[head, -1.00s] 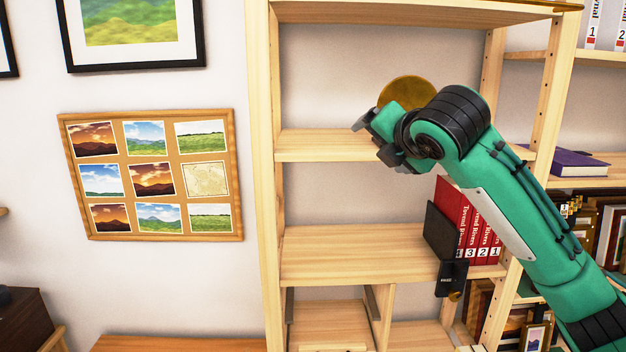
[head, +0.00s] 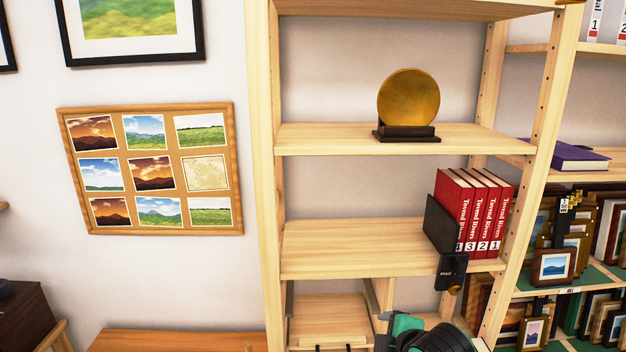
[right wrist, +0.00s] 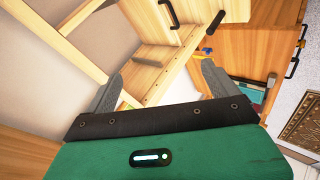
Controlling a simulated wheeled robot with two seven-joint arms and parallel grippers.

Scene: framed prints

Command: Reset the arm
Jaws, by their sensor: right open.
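My right arm (head: 432,338) shows only as a green and black part at the bottom edge of the head view, below the shelf with the red books. Its gripper cannot be made out there. In the right wrist view my right gripper (right wrist: 163,82) has its two grey fingers spread wide apart, with nothing between them. Wooden furniture lies beyond the fingers. My left gripper is in neither view.
A gold disc (head: 408,97) on a dark base stands on the upper shelf. Red books (head: 478,210) stand on the shelf below, beside a black bookend (head: 440,228). A pinboard (head: 150,170) of prints hangs left. The shelf left of the books is clear.

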